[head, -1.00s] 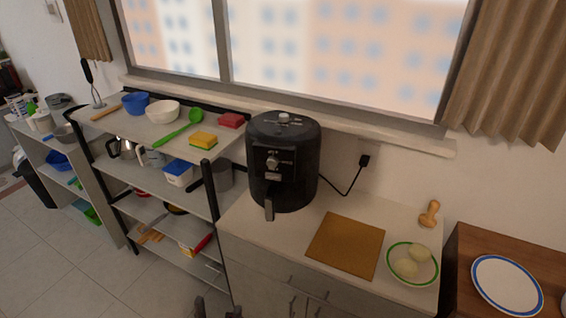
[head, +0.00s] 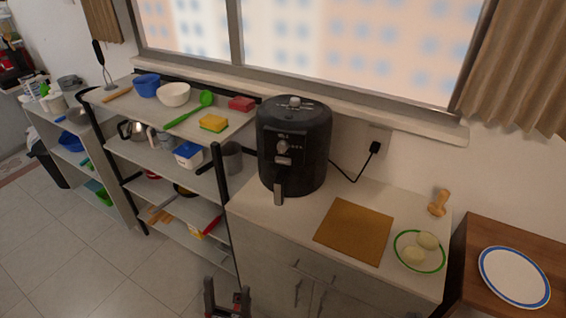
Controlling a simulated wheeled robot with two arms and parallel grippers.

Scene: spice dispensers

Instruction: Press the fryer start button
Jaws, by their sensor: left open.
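The black air fryer (head: 294,147) stands upright on the white counter, against the wall under the window. I cannot make out a separate start button at this size. My left gripper (head: 226,291) is low at the bottom edge of the head view, in front of the counter cabinet and well below the fryer. It is open with nothing between its fingers. My right gripper is not in view.
A wooden board (head: 354,231), a green-rimmed plate (head: 401,239) with pale food and a wooden tool (head: 438,203) are right of the fryer. A black cable (head: 349,178) runs to the wall socket. Open shelves (head: 150,172) with kitchenware stand left. A blue-rimmed plate (head: 487,271) is far right.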

